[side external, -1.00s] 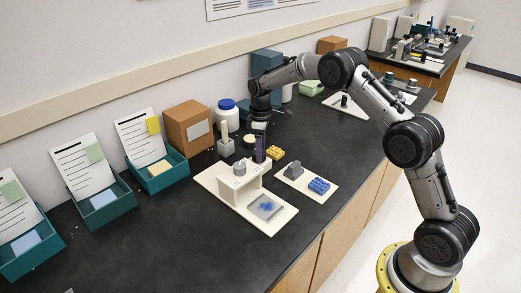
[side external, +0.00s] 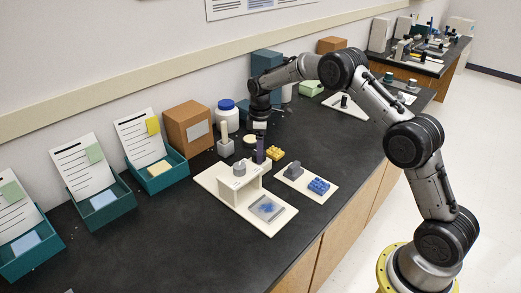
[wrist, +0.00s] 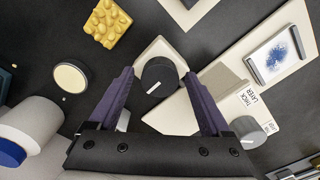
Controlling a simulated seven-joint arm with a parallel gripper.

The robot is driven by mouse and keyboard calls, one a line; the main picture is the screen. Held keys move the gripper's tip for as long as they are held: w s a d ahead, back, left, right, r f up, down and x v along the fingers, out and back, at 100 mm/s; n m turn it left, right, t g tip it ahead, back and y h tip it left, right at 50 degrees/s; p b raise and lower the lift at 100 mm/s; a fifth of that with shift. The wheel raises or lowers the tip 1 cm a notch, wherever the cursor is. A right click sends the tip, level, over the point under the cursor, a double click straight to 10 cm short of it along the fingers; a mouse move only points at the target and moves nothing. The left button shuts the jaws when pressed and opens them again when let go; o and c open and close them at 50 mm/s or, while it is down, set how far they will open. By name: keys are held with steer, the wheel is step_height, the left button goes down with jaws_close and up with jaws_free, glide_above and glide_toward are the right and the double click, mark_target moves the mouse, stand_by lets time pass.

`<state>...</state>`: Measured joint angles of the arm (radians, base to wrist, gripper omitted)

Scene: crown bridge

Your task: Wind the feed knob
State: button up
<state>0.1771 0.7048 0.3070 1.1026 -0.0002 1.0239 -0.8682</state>
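A dark round knob with a white pointer line (wrist: 158,76) stands on a pale base (wrist: 172,118) in the wrist view. My gripper (wrist: 159,74) is open, with its purple fingers on either side of this knob and visible gaps to both. The pointer line slants from lower left to upper right. In the side view my gripper (side external: 260,157) points down behind the white bridge fixture (side external: 230,189), and the dark knob cannot be made out there. A grey knob (side external: 239,169) sits on top of the bridge; it also shows in the wrist view (wrist: 248,131), beside a "THICK LAYER" label.
A clear plate with a blue mark (side external: 267,207) lies on the fixture. Yellow studded block (side external: 275,153), white bottle with blue lid (side external: 227,116) and cream-handled grey block (side external: 225,145) stand close by. A white board (side external: 300,173) holds a blue studded block. Teal trays (side external: 107,208) line the left.

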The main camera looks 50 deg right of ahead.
stand_by(0.3)
step_height(320, 180, up, 14)
steer(key=shift+f, duration=0.15)
stand_by(0.4)
